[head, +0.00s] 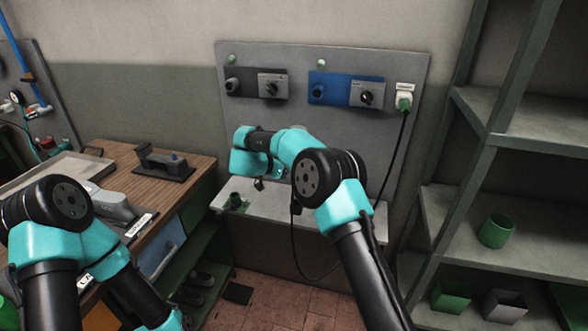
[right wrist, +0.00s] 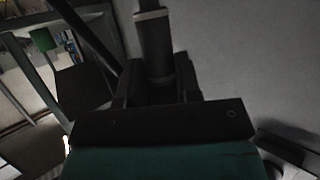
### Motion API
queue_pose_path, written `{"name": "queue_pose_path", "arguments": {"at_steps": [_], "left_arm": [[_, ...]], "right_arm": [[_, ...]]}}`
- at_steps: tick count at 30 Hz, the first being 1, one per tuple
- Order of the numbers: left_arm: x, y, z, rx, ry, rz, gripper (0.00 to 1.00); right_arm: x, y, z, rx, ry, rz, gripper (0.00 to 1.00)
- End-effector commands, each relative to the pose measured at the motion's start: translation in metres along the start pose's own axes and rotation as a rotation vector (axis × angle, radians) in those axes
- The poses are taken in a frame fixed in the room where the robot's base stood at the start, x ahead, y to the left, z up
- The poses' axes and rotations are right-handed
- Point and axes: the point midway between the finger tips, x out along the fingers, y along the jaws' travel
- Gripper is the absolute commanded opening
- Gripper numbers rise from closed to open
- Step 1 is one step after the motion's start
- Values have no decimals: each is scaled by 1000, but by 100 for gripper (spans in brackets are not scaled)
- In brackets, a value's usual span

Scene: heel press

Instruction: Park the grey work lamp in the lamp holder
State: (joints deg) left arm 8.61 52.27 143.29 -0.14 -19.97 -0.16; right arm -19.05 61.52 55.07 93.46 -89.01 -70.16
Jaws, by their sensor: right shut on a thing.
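My right gripper (right wrist: 155,88) is shut on a dark grey cylinder with lighter bands, which looks like the handle of the grey work lamp (right wrist: 155,45). In the head view my right arm reaches in front of the wall panel and hides most of the gripper and the lamp.
The ledge (head: 310,212) is mostly bare. A wooden bench (head: 190,165) stands left, metal shelves with a green cup (head: 495,230) right.

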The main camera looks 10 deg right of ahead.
Motion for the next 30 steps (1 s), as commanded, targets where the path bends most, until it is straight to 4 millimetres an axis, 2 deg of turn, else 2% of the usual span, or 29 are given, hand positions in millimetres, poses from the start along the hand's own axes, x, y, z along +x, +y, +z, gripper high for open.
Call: {"name": "queue_pose_path", "arguments": {"at_steps": [13, 30], "left_arm": [[0, 0, 0, 0, 0, 0, 61], [0, 0, 0, 0, 0, 0, 61]], "right_arm": [[0, -2, 0, 1, 1, 0, 3], [6, -2, 16, 0, 1, 0, 3]]}}
